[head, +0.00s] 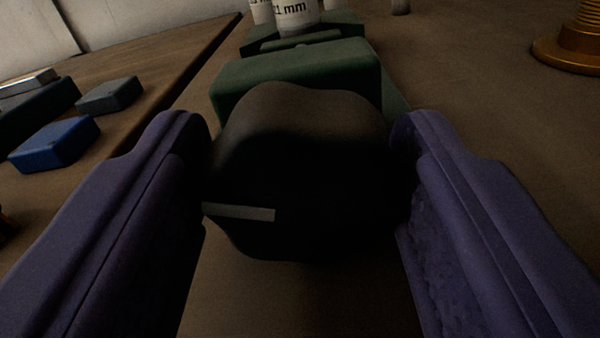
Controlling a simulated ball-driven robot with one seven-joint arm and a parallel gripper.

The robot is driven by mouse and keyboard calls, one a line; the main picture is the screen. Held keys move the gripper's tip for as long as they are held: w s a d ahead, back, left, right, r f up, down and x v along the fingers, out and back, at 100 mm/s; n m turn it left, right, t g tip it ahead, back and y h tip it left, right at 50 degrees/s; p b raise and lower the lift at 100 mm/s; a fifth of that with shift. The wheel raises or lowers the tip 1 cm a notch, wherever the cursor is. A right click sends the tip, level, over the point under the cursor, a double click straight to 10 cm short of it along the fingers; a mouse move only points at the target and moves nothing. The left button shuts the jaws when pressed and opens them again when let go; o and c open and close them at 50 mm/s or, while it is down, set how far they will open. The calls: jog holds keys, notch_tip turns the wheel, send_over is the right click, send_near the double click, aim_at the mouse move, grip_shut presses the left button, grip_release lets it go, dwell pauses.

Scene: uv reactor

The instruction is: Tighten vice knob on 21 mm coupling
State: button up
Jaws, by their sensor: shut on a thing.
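The dark, lobed vice knob (300,160) fills the middle of the view, with a pale grey index line on its face pointing left. My gripper (303,175) has its two purple fingers on either side of the knob, shut on it. Behind the knob is the green vice (295,75). Beyond its near block, a white coupling (295,12) marked with a partly cut-off "1 mm" label stands at the vice, its top out of the frame. The contact faces between fingers and knob are in shadow.
At left on a brown board lie a blue block (54,144), a grey-green block (109,96) and a dark block with a light top (35,105). A brass-coloured ribbed fitting (572,48) stands at upper right. The bench right of the vice is mostly clear.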

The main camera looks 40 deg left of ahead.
jog(key=m+p, duration=0.1)
jog(key=m, duration=0.4)
jog(key=shift+d, duration=0.1)
jog(key=shift+o, duration=0.2)
